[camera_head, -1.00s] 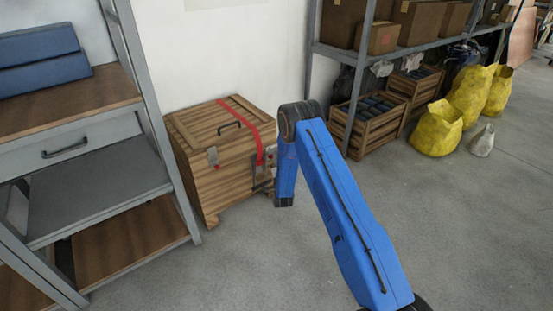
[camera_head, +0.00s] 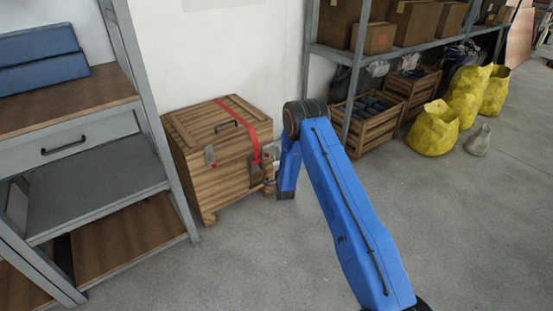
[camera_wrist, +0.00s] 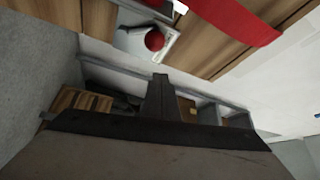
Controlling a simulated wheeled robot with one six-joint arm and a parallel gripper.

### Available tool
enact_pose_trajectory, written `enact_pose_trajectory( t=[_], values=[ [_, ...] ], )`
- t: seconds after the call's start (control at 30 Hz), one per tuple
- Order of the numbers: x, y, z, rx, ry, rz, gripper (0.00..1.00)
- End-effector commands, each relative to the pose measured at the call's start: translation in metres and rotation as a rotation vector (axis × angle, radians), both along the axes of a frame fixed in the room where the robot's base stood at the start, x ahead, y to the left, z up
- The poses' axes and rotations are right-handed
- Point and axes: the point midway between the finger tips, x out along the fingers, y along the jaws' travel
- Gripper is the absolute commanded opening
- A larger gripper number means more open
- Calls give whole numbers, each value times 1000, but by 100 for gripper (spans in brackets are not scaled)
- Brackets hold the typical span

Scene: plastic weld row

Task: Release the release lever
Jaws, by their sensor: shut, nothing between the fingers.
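A wooden chest (camera_head: 213,182) with a red strap (camera_head: 247,122) over its lid stands against the wall, its lid shut. In the wrist view a round red knob (camera_wrist: 155,41) sits by a pale metal plate on the chest's wooden face, apparently the release lever's end. The lever's full shape is hard to make out. My gripper (camera_wrist: 160,78) is shut and empty, with its tips below the knob in the wrist view and a visible gap between them. In the head view it is small and partly hidden by my blue arm, close to the chest's front right side.
A grey metal rack with a drawer (camera_head: 75,143) stands close on the chest's left. Shelving with cartons (camera_head: 411,22) and wooden crates (camera_head: 366,127) is behind right. Yellow bags (camera_head: 433,130) stand farther right. The floor in front is clear.

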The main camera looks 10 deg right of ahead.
Motion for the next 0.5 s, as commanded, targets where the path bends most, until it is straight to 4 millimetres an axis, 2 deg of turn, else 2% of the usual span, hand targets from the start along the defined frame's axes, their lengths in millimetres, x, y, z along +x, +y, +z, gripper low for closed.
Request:
enact_pose_trajectory(
  t=[0.03, 0.5],
  values=[
    [0, -1, 1, 0, 2, -1, 0],
    [-71, -1, -22, 0, 3, 1, 0]
  ],
)
